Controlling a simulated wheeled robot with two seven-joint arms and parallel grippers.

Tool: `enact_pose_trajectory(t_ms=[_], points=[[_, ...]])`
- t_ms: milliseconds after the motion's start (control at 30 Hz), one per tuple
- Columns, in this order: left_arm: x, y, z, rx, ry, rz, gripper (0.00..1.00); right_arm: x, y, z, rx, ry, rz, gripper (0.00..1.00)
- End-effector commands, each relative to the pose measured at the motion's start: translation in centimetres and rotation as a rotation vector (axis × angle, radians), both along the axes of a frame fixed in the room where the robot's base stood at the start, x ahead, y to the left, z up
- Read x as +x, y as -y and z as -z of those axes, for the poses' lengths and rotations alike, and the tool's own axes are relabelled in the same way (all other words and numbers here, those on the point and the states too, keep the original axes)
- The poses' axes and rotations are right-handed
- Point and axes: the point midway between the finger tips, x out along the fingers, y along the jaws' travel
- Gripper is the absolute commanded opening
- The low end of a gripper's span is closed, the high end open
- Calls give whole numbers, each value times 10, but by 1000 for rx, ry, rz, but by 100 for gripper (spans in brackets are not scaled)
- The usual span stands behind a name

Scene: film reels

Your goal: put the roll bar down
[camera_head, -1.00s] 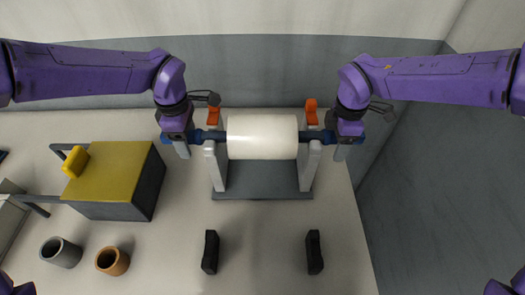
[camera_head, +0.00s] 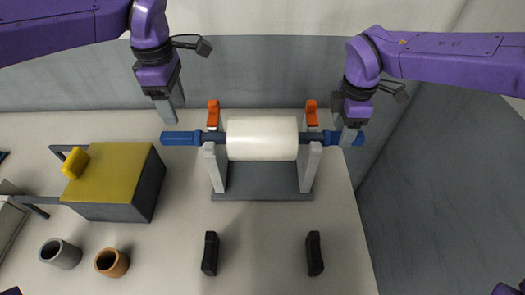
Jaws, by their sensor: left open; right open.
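The roll bar is a blue bar (camera_head: 181,138) through a white roll (camera_head: 262,138). It lies level across the two light grey uprights of a stand (camera_head: 263,195) in the head view. My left gripper (camera_head: 168,112) is open and empty, above and behind the bar's left end, apart from it. My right gripper (camera_head: 349,134) is open at the bar's right end and partly hides it. I cannot tell whether its fingers touch the bar.
Orange clips (camera_head: 213,113) stand up at the back of the stand. A yellow-topped dark box (camera_head: 115,178) is at left, with a grey cup (camera_head: 61,253) and an orange cup (camera_head: 112,262) in front. Two black holders (camera_head: 210,253) stand in front of the stand; the table between is clear.

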Motion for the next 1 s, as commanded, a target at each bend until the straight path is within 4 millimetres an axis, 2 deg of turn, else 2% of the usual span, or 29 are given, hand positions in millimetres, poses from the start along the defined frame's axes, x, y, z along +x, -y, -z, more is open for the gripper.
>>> enact_pose_trajectory(t_ms=[100,300,433,1000], points=[[0,0,0,0,0,0,61,1,0,-30,1,3,1,61],[0,0,0,0,0,0,61,0,0,-60,0,0,0,61],[0,0,1,0,0,0,61,-1,0,-65,0,-1,0,61],[0,0,0,0,0,0,61,-1,0,-64,0,-1,0,61]])
